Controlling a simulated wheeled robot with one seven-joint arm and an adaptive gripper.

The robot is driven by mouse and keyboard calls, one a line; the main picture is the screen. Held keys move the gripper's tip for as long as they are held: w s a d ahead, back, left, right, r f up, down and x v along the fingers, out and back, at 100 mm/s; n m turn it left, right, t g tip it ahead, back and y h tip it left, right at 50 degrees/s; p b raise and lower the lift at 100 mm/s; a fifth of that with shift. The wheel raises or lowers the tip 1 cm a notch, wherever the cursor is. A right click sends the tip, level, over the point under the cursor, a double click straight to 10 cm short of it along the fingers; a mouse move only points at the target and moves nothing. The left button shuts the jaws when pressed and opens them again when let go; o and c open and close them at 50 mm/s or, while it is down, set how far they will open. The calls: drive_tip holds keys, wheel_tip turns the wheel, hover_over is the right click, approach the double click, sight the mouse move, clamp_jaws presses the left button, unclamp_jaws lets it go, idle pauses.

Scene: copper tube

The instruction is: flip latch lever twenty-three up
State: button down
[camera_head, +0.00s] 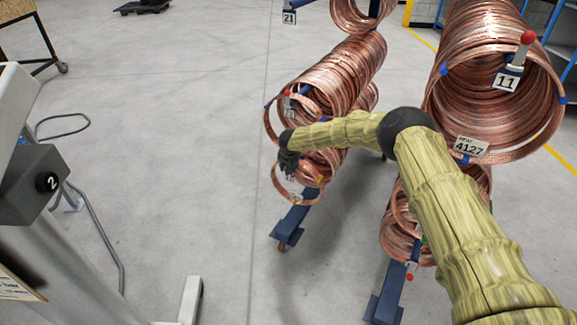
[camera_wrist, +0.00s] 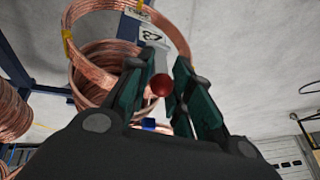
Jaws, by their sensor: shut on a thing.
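Latch lever twenty-three (camera_wrist: 158,64) shows in the wrist view as a short grey lever ending in a red ball knob (camera_wrist: 161,85). Its white number plate (camera_wrist: 151,36) is just beyond it, turned in the picture. My gripper (camera_wrist: 165,95) is shut on the lever, with dark green fingers on both sides of the knob. In the head view my gripper (camera_head: 288,158) is at the front of the lower middle copper coil (camera_head: 325,165). The lever is mostly hidden there by my gripper.
Above is another coil with a red-knobbed lever (camera_head: 287,95). To the right, a large coil (camera_head: 470,60) has lever 11 (camera_head: 527,40). Blue rack feet (camera_head: 292,225) stand on the floor. A grey machine (camera_head: 40,190) is at left. The floor between is mostly clear.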

drive_tip(key=shift+a+r, duration=0.25)
drive_tip(key=shift+a, duration=0.15)
drive_tip(key=c, duration=1.3)
unclamp_jaws()
drive_tip(key=shift+w+a+f, duration=0.1)
drive_tip(key=shift+d, duration=0.4)
drive_tip(key=v, duration=1.2)
